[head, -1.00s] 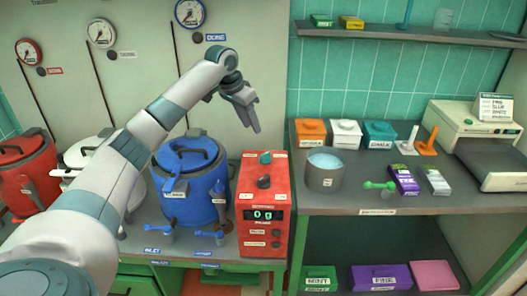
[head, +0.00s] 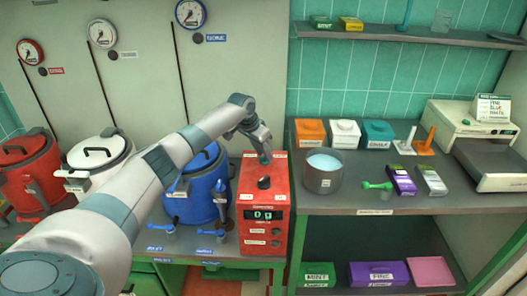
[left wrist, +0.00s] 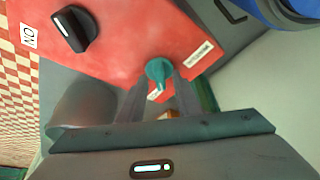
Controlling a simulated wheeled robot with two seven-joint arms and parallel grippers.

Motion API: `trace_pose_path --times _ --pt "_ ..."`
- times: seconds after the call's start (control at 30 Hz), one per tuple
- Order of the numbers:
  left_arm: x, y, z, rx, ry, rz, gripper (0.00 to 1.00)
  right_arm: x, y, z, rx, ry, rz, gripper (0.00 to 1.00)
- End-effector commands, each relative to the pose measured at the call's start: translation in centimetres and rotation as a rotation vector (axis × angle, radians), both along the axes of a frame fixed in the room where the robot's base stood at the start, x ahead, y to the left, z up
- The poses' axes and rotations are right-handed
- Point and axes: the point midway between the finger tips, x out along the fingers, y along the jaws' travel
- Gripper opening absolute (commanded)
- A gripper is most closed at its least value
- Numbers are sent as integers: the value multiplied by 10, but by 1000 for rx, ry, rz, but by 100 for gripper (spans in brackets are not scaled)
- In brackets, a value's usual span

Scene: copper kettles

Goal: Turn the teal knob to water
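The teal knob (left wrist: 158,69) is on top of the red box (head: 264,190), near its back edge. In the head view my left gripper (head: 266,157) is over that back edge and mostly hides the knob. In the left wrist view, the fingers of my left gripper (left wrist: 160,84) are on either side of the knob. They look open, with a small gap; contact is not clear. Lettering beside the knob is too small to read or partly covered. My right gripper is not in view.
A black knob (left wrist: 75,29) sits on the same red top, with an "ON" label beside it. A blue kettle (head: 197,195) stands close left of the box. A grey pot (head: 323,174) stands on the counter to the right.

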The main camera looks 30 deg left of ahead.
Motion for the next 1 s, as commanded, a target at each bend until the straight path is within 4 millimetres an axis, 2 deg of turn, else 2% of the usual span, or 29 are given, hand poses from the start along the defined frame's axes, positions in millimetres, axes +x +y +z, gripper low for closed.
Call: trace_pose_path --times 0.37,0.5,0.77,1.0 --pt "1 0 -3 1 -1 0 31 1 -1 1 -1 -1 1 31" --pt "1 0 -3 1 -1 0 0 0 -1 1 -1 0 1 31" --pt "1 0 -3 0 0 5 0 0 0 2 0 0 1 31" --pt "1 -2 0 0 0 56 0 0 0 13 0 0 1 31"
